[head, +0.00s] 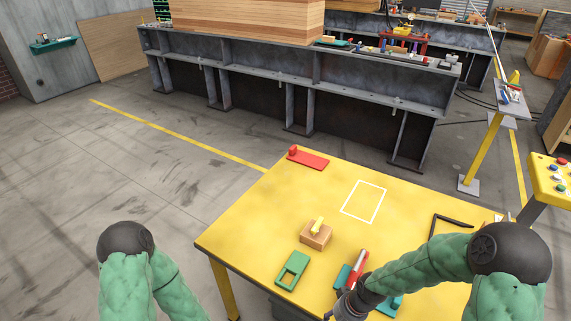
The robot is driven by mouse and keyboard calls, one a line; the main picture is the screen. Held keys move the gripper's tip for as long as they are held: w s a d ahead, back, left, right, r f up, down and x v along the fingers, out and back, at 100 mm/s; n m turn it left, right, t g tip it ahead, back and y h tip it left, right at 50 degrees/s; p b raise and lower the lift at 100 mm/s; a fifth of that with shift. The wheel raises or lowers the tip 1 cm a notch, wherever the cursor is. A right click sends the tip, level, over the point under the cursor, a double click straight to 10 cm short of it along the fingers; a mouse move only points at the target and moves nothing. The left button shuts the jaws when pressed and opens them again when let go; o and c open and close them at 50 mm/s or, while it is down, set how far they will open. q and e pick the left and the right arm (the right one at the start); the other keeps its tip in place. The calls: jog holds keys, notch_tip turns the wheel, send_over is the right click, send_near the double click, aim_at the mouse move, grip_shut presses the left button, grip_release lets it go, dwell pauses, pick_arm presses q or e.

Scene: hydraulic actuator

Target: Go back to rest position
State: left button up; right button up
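My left arm (135,270) shows at the lower left as a green padded arm with a dark joint, off the table; its gripper is out of view. My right arm (425,268) comes in from the right and reaches over the front of the yellow table (245,232). Its dark wrist end (350,304) is low near the bottom edge, beside a red part (359,262) and a teal part (343,276). The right fingertips are too small and hidden to read. I cannot tell whether the wrist touches these parts.
On the table are a wooden block with a yellow piece (316,234), a green bracket (293,270), a red plate (308,158), a white outlined rectangle (363,201) and a black angled piece (448,222). A button panel (553,180) stands right. The floor at left is clear.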

jog(key=s+a+f+b, duration=0.1)
jog(key=s+a+f, duration=0.1)
jog(key=s+f, duration=0.2)
jog(key=s+a+f+n+b, duration=0.1)
jog(key=s+f, duration=0.3)
jog(key=f, duration=0.6)
jog(key=shift+s+a+f+y+b, duration=0.25)
jog(key=shift+a+f+y+b, duration=0.2)
jog(key=shift+a, duration=0.4)
jog(key=shift+r, duration=0.1)
